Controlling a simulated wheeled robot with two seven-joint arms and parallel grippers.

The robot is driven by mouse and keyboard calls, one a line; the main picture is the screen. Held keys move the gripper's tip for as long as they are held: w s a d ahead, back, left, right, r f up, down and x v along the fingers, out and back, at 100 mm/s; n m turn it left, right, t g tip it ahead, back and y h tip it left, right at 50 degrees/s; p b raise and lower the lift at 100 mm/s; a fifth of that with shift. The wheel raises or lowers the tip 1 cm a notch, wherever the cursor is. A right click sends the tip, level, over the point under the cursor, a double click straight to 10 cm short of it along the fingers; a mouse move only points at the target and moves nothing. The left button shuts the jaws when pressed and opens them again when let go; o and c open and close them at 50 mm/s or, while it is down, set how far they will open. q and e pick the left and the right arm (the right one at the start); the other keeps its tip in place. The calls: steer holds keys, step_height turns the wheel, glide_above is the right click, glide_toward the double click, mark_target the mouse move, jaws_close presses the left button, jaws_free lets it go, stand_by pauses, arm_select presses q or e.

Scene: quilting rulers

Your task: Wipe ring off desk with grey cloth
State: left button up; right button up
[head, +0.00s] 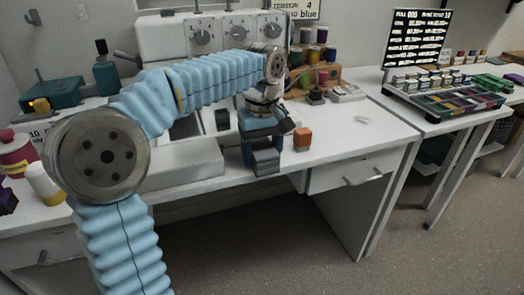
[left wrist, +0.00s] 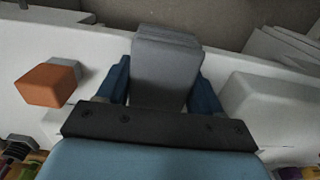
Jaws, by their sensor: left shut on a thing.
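My left gripper (head: 262,146) is shut on a folded grey cloth (head: 265,163) near the front edge of the white desk (head: 385,131). In the left wrist view the cloth (left wrist: 165,68) sits between the two blue fingers of the left gripper (left wrist: 161,72). I cannot tell whether the cloth touches the desk top. A faint ring-like mark (head: 362,120) shows on the desk, to the right of the gripper and apart from the cloth. My right gripper is not in view.
An orange block (head: 302,138) stands close to the right of the cloth; it also shows in the left wrist view (left wrist: 45,85). A sewing machine (head: 205,38) and thread spools (head: 322,54) stand behind. The desk's right front is mostly clear.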

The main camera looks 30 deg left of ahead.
mark_target(256, 142)
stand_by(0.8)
arm_select(q)
steer(key=shift+w+a, duration=1.3)
steer(key=shift+a, duration=0.25)
step_height(256, 142, up, 4)
steer(key=p, duration=0.3)
steer(key=shift+f, duration=0.2)
steer(key=shift+a+r+p, duration=0.1)
steer(key=shift+r+p, duration=0.8)
steer(key=shift+r, duration=0.35)
steer(key=shift+f, duration=0.25)
